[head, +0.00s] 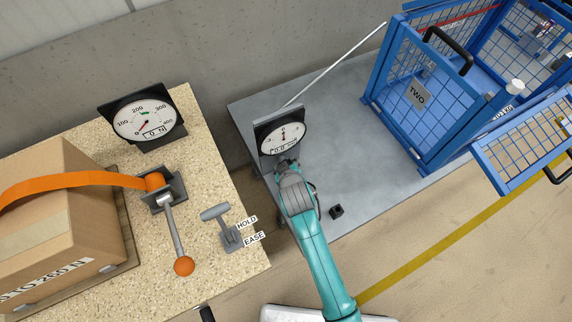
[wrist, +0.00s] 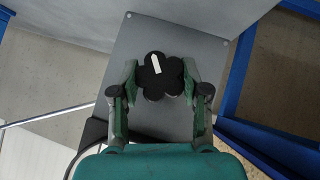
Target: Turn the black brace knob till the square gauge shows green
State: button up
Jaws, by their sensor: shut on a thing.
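The black brace knob (wrist: 152,84) is lobed, with a white mark on top that points up and slightly left in the wrist view. It sits over a grey plate (wrist: 185,40). My gripper (wrist: 160,72) is shut on the knob, one finger on each side. In the head view my gripper (head: 286,168) is just below a gauge (head: 281,135) in a black square frame and hides the knob there. This gauge has a white dial with a small reading panel; its needle is near the top. I see no clear green on it.
Left, a speckled bench holds a force gauge (head: 145,119), a strapped carton (head: 60,220), an orange-ended lever (head: 178,240) and a HOLD/EASE handle (head: 228,225). Right, a blue mesh cage (head: 420,95) stands with its door open.

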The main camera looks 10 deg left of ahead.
jog(key=o, duration=1.1)
jog(key=shift+o, duration=0.2)
jog(key=v, duration=1.2)
jog(key=shift+d+f, duration=0.1)
